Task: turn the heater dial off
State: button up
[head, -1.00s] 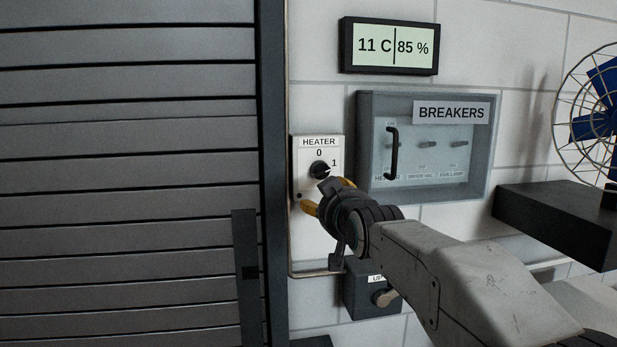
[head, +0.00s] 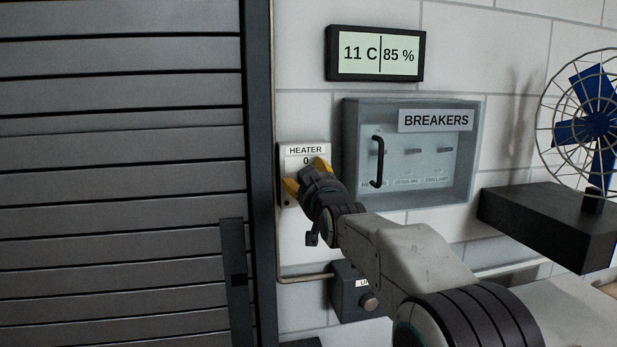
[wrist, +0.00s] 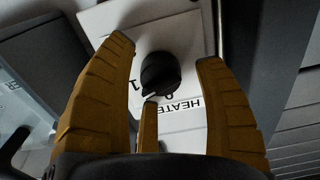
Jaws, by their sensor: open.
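The heater panel (head: 292,162) is a small white plate on the wall labelled HEATER, with a 0 mark visible. In the head view my gripper (head: 306,175) covers its dial. The dial's pointer appears to lie between the 1 and the 0 marks.
A grey breaker box (head: 464,180) with a black handle is close on the right. A display (head: 376,53) hangs above it. A slatted shutter (head: 120,180) fills the left. A caged fan (head: 590,125) stands on a dark shelf (head: 540,220).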

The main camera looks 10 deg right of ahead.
jog(key=shift+o, duration=0.2)
jog(key=shift+w, duration=0.2)
jog(key=c, duration=1.3)
jog(key=shift+o, duration=0.2)
jog(key=shift+f, duration=0.15)
jog(key=n+b, duration=0.2)
jog(key=n, duration=0.1)
jog(key=shift+f, duration=0.1)
jog(key=n+b, duration=0.2)
jog(key=n, duration=0.1)
jog(key=shift+n, duration=0.4)
jog(key=n+b, duration=0.1)
jog(key=n, duration=0.3)
jog(key=shift+n+b, duration=0.55)
jog(key=shift+n, duration=0.85)
jog(key=shift+r+n, duration=0.2)
jog(key=shift+n, duration=0.1)
